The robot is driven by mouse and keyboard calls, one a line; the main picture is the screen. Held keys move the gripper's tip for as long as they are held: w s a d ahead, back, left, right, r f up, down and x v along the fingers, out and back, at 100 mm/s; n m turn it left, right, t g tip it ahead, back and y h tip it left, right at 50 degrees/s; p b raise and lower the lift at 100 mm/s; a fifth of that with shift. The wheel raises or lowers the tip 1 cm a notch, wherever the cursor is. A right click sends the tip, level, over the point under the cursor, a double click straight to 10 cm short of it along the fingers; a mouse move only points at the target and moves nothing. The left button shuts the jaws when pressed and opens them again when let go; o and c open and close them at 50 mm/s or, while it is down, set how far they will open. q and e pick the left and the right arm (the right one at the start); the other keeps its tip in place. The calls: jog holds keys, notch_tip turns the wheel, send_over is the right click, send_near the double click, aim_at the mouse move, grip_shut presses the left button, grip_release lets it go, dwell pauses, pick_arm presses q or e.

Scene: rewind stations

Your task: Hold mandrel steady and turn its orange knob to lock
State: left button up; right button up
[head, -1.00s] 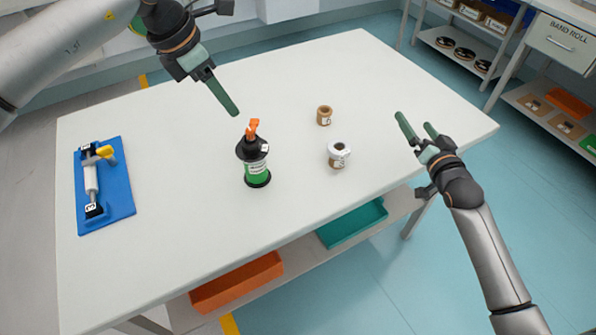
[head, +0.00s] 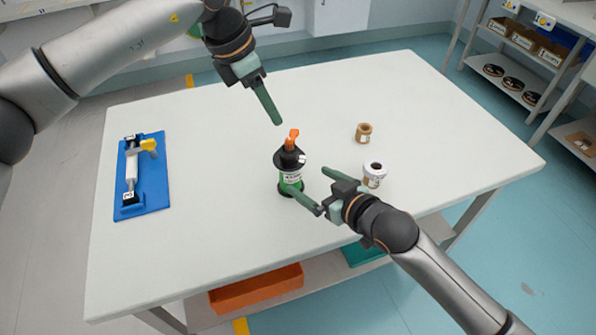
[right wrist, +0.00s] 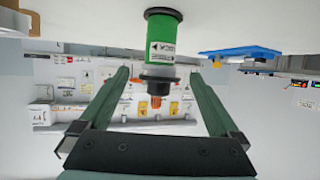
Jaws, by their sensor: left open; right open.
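The mandrel (head: 290,178) stands upright on the white table, with a green labelled body between black flanges. Its orange knob (head: 293,139) is on top. In the right wrist view the mandrel (right wrist: 160,45) appears upside down, with the orange knob (right wrist: 156,100) lowest. My left gripper (head: 275,119) is open just above and left of the knob, apart from it; its fingers overlap in the head view. My right gripper (head: 305,180) is open at the mandrel's front right. In the right wrist view its fingertips (right wrist: 160,75) flank the mandrel's line; contact is not clear.
A white roll (head: 374,173) stands right of the mandrel, close behind my right gripper. A small brown roll (head: 363,133) is farther back. A blue board (head: 154,190) with a clamp-like fixture lies at the table's left. An orange bin (head: 256,289) sits on the shelf below.

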jog(key=x, duration=1)
jog(key=shift+r, duration=0.1)
grip_shut()
pick_arm(q)
jog(key=shift+o, duration=0.3)
dwell(0.4)
